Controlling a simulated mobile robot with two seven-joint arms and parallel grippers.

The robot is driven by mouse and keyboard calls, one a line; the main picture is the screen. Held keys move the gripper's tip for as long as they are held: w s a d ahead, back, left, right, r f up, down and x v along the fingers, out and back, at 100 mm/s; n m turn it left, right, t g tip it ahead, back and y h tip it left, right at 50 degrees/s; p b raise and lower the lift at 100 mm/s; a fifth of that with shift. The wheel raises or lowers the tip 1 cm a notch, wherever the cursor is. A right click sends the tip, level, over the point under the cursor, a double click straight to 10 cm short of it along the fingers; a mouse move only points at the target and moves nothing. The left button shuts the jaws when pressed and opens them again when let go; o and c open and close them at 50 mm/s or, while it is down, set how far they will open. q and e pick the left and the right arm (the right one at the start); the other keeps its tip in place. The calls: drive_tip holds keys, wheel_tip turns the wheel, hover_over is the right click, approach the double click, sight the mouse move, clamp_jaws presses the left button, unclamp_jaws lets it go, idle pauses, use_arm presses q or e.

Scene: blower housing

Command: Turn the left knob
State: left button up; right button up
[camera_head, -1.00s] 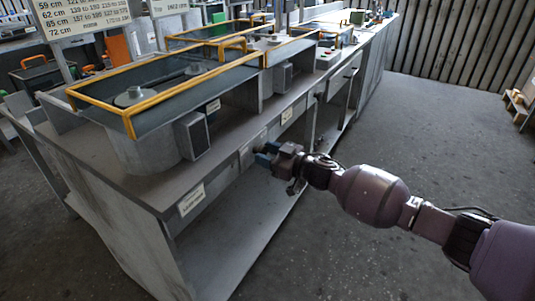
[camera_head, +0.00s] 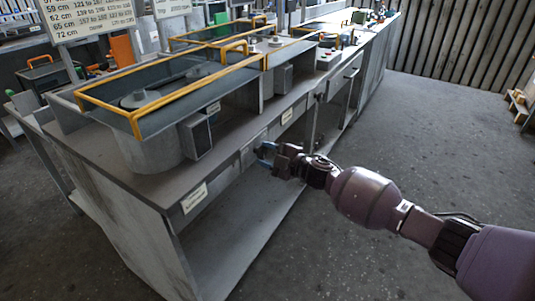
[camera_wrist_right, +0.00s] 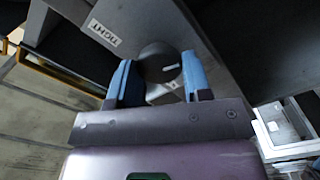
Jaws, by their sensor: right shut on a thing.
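A dark round knob (camera_wrist_right: 158,62) with a pale pointer mark sits on the grey front panel of the bench. In the right wrist view, it lies between the two blue fingers of my right gripper (camera_wrist_right: 158,80), which is shut on it. In the head view, my right gripper (camera_head: 264,154) is at the bench's front edge and hides most of the knob. My left gripper is not in view.
The grey bench (camera_head: 155,185) carries blower housings with yellow-orange frames (camera_head: 137,120). A white label (camera_head: 195,197) is on its front edge. Below is an open shelf (camera_head: 245,215). The floor (camera_head: 440,150) to the right is clear.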

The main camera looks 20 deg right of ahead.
drive_tip(key=n, duration=0.3)
drive_tip(key=shift+f, duration=0.1)
drive_tip(key=n, duration=0.2)
drive_tip(key=shift+n, duration=0.4)
drive_tip(key=n, duration=0.3)
drive_tip(key=shift+f+b, duration=0.1)
drive_tip(key=shift+b, duration=0.25)
drive_tip(key=shift+n, duration=1.2)
drive_tip(key=o, duration=0.9)
drive_tip(key=shift+o, duration=0.2)
